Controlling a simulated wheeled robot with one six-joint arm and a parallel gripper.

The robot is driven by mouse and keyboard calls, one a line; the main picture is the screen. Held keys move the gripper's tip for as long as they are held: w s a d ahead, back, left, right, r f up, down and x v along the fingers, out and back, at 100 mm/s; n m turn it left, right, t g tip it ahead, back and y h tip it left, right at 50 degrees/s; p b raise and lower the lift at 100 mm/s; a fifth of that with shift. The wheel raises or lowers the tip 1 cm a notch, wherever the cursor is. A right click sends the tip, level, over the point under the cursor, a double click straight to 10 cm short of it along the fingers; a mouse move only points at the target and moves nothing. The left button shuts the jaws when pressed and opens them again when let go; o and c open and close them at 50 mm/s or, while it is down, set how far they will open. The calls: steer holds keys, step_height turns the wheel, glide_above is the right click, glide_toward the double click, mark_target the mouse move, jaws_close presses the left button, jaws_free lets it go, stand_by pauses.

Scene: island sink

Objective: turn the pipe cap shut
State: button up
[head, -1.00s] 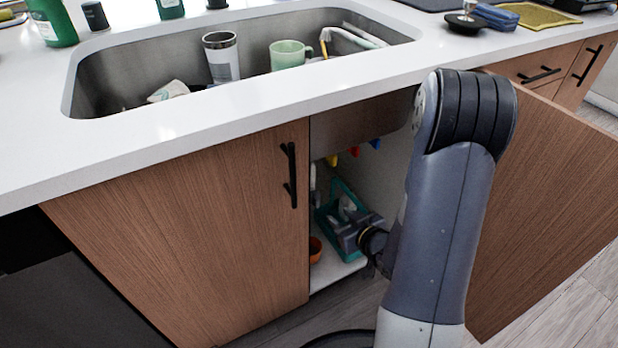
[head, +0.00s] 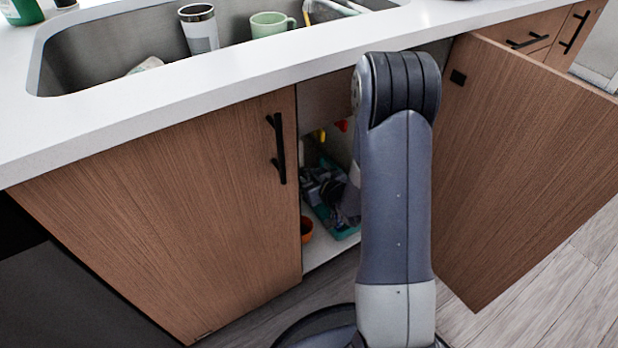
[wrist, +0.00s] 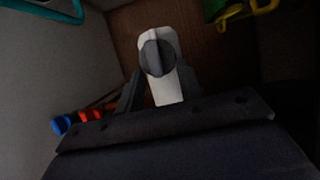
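In the wrist view, a white pipe piece with a round grey cap (wrist: 158,58) on it stands in the middle. The cap's grip bar runs roughly upright in the picture. My gripper (wrist: 160,84) has its two dark fingers apart, one on each side of the white piece. I cannot tell whether either finger touches it. In the head view my gripper (head: 326,190) is inside the open cabinet under the sink, partly hidden by my arm. The pipe cap cannot be made out there.
The open cabinet door (head: 530,160) stands right of my arm; the closed door (head: 190,210) is on the left. A teal caddy (head: 345,232) and an orange pot (head: 306,229) sit on the cabinet floor. Blue (wrist: 60,125) and red (wrist: 88,115) knobs lie close to my gripper.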

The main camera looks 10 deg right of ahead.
steer(key=shift+c, duration=0.4)
jaws_close()
steer(key=shift+p, duration=0.3)
steer(key=shift+d+r+m+y+p, duration=0.1)
steer(key=shift+d+m+y+p, duration=0.3)
steer(key=shift+m+y+p, duration=0.55)
steer(key=m, duration=0.1)
steer(key=m+y+p, duration=0.1)
steer(key=m+p, duration=0.1)
steer(key=shift+w+d+f, duration=0.2)
steer(key=shift+d+f, duration=0.05)
steer(key=shift+d, duration=0.05)
steer(key=shift+w+d+f+m+t+y+p, duration=0.15)
steer(key=shift+f+m+y, duration=0.25)
steer(key=shift+m+y, duration=0.7)
steer(key=shift+s+d+f+m+t+y+p, duration=0.15)
steer(key=shift+f+m+y, duration=0.25)
steer(key=shift+m, duration=1.35)
steer(key=shift+w+d+f+m+t+y+p, duration=0.1)
steer(key=shift+w+d+f+m+y, duration=0.2)
steer(key=shift+m+y, duration=0.85)
steer(key=shift+s+a+m+h, duration=0.1)
steer(key=shift+s+m+h, duration=0.05)
steer(key=shift+m+h, duration=0.25)
